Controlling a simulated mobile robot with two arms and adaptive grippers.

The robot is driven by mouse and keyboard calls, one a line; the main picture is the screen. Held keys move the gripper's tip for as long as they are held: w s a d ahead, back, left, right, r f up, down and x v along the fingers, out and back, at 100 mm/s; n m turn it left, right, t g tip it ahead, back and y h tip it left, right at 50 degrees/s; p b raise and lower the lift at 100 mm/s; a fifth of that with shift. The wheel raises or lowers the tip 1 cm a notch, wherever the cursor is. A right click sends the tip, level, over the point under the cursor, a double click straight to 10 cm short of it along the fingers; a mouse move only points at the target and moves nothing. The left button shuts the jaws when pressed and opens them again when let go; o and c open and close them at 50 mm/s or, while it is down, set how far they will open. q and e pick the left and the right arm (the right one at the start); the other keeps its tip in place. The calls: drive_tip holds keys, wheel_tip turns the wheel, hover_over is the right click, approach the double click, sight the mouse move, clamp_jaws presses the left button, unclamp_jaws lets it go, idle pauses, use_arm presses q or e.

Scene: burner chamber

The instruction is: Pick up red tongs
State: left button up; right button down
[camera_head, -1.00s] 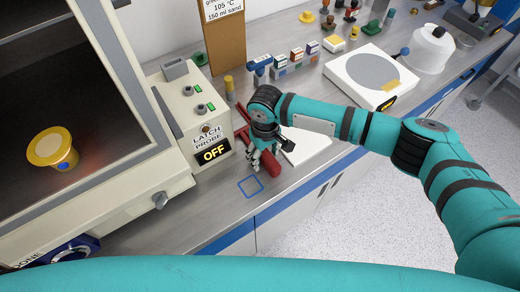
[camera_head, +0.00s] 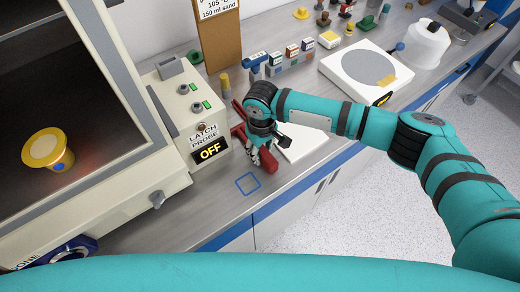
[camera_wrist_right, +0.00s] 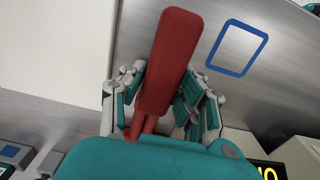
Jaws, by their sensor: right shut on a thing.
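The red tongs (camera_head: 268,160) are on or just above the grey bench, beside the control box; I cannot tell whether they touch the bench. My right gripper (camera_head: 259,152) comes down over them from above and is shut on them. In the right wrist view the thick red handle (camera_wrist_right: 171,62) passes between the two fingers of my right gripper (camera_wrist_right: 163,95), with a finger on each side. The gripper hides part of the tongs in the head view. My left gripper is not in view.
A blue square outline (camera_head: 248,184) marks the bench near the tongs. The control box (camera_head: 190,115) reading OFF stands at left, beside the chamber with a yellow cup (camera_head: 46,150). A white pad (camera_head: 303,140) lies right of the gripper. A white scale (camera_head: 365,72) stands farther back.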

wheel_tip(320, 180, up, 28)
drive_tip(key=b, duration=0.4)
drive_tip(key=shift+b, duration=0.4)
drive_tip(key=shift+f, duration=0.15)
drive_tip(key=c, duration=1.6)
unclamp_jaws()
clamp_jaws()
